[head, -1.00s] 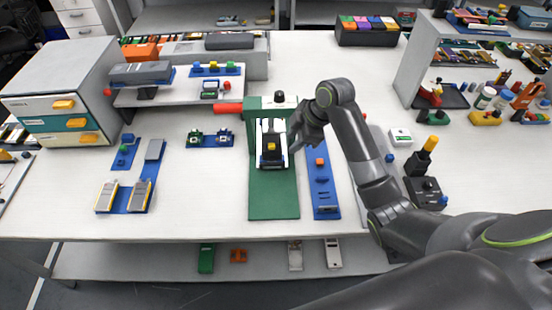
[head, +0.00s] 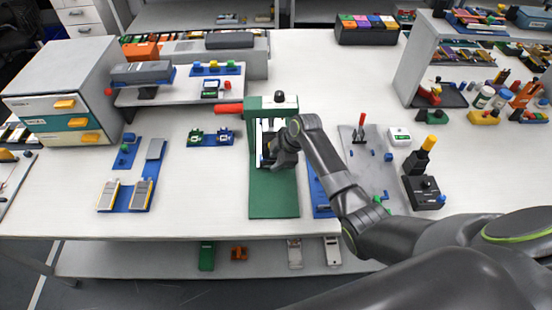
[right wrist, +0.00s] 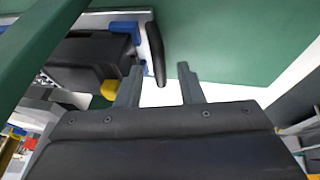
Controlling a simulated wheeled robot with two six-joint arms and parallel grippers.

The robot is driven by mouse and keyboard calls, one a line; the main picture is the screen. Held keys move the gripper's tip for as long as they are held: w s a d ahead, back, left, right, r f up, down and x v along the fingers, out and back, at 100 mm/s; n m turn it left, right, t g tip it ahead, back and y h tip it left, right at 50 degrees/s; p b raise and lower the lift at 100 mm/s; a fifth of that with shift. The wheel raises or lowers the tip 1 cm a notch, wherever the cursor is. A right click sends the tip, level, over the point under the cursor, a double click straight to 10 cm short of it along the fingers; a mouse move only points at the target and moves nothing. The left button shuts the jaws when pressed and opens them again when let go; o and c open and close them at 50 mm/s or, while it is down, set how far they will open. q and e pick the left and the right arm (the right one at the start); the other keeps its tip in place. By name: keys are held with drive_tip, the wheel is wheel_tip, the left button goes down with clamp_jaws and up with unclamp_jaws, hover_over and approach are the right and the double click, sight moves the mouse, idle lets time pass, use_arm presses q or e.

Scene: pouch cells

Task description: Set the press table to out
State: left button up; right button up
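The green press (head: 275,195) stands mid-table with a red lever (head: 229,108) out to the left and a black knob on top. My right gripper (head: 267,158) is over its white-railed middle and covers much of the press table in the head view. In the right wrist view the press table appears as a black block (right wrist: 85,60) with blue parts, a yellow piece (right wrist: 110,90) and a dark upright handle (right wrist: 155,52). My right gripper (right wrist: 159,80) is open, its fingertips on either side of the handle's lower end in the picture. Contact cannot be told. My left gripper is out of view.
A blue fixture (head: 320,197) lies right of the press, partly behind my arm. A grey plate (head: 370,165) with a red-handled lever stands further right. A small blue board (head: 210,138) is to the left.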

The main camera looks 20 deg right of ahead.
clamp_jaws()
drive_tip(key=shift+s, duration=0.1)
idle(0.4)
